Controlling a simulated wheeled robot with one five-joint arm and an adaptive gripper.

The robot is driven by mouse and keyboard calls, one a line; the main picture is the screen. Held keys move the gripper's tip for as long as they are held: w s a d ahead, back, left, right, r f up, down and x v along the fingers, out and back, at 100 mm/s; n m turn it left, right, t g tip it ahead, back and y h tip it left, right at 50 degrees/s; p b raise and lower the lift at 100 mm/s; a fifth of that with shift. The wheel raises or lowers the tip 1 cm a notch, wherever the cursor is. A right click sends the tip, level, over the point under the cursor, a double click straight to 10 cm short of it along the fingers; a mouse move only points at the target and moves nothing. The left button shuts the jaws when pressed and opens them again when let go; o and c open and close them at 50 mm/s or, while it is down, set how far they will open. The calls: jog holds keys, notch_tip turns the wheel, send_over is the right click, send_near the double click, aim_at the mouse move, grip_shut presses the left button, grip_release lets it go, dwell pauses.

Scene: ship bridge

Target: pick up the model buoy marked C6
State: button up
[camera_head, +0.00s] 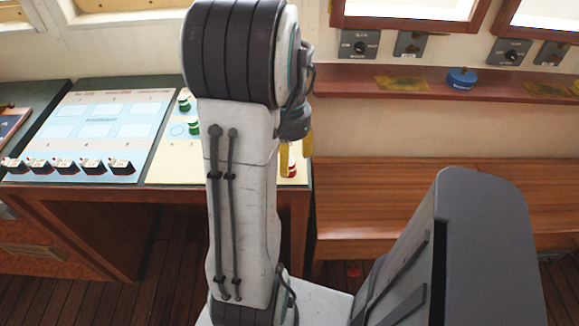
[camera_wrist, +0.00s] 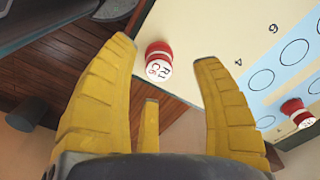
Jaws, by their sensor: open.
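In the wrist view a red and white buoy (camera_wrist: 158,60) stands near the edge of the pale chart sheet, its white top facing me with lettering that seems to read R1 and C6. My gripper (camera_wrist: 165,68) is open, its yellow fingers spread, with the buoy showing between the tips and no clear contact. In the head view my gripper (camera_head: 297,150) is partly hidden behind my arm, above a red and white buoy (camera_head: 292,170) at the table's right edge.
Green and white buoys (camera_head: 184,100) stand on the chart table (camera_head: 178,198) left of my arm. Several small dark, white and red ship models (camera_head: 92,167) line its front. A wooden bench (camera_head: 370,190) stands to the right, below a shelf with a blue round object (camera_head: 461,79).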

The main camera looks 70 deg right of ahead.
aim_at(290, 162)
jog(key=shift+s+f, duration=0.1)
jog(key=shift+f, duration=1.55)
jog(key=shift+c, duration=0.3)
jog(key=c, duration=0.9)
